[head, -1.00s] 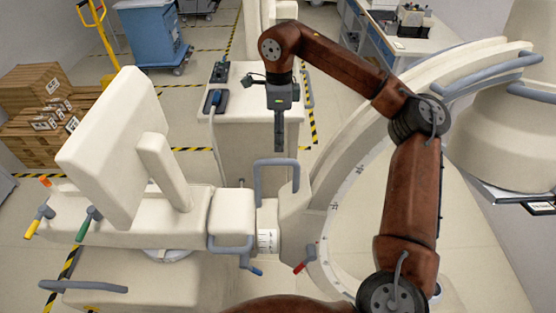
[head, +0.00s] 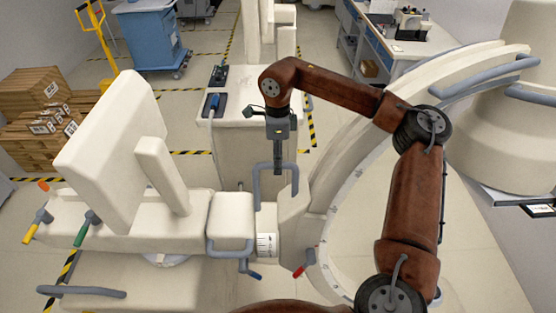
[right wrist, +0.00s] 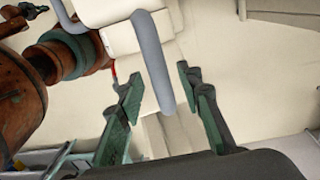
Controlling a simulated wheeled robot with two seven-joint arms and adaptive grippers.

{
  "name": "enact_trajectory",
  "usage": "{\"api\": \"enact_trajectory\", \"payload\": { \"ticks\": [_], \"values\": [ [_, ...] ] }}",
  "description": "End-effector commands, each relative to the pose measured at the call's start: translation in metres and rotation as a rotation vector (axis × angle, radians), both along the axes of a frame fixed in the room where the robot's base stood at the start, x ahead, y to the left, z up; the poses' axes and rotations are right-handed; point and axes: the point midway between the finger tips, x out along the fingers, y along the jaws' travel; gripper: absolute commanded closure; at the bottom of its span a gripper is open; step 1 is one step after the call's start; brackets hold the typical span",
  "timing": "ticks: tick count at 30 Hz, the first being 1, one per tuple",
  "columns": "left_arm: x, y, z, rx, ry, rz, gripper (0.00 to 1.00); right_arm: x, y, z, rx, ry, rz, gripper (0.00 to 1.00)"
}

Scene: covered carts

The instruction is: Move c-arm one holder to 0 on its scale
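The c-arm (head: 345,185) is a cream arc at the right of the head view, carried by a cream holder (head: 292,213). A grey handle (head: 257,192) stands up from the holder. A white band with a dark printed scale (head: 266,245) shows beside the holder, its figures too small to read. My right gripper (head: 279,172) points down at the top of the handle. In the right wrist view, the grey handle (right wrist: 153,65) reaches between the open fingers of my right gripper (right wrist: 160,85), with gaps on both sides. My left gripper is out of view.
Levers with blue (head: 254,275), red (head: 299,271) and green (head: 81,236) tips stick out below and left. A cream panel (head: 112,150) stands at the left. A cream cart (head: 235,120) stands behind the handle. Boxes (head: 35,110) are stacked far left.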

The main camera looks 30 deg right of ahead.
Motion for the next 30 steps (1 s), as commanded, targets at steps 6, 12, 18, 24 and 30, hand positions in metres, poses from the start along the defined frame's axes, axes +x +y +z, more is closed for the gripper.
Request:
{"api": "enact_trajectory", "payload": {
  "ticks": [6, 12, 18, 24, 30],
  "values": [
    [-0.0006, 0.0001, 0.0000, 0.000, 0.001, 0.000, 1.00, 0.0001, 0.0001, 0.0003, 0.000, 0.000, 0.000, 0.83],
    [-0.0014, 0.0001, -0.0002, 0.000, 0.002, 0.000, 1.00, 0.0001, 0.0001, 0.0005, 0.000, 0.000, 0.000, 0.97],
    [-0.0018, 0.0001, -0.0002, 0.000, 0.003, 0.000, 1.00, 0.0001, 0.0001, 0.0005, 0.000, 0.000, 0.000, 1.00],
    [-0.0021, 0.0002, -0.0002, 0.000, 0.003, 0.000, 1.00, 0.0002, 0.0000, 0.0006, 0.001, -0.001, 0.000, 1.00],
    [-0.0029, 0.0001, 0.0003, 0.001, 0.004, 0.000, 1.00, 0.0026, 0.0036, 0.0012, -0.003, -0.006, 0.006, 1.00]
  ]
}}
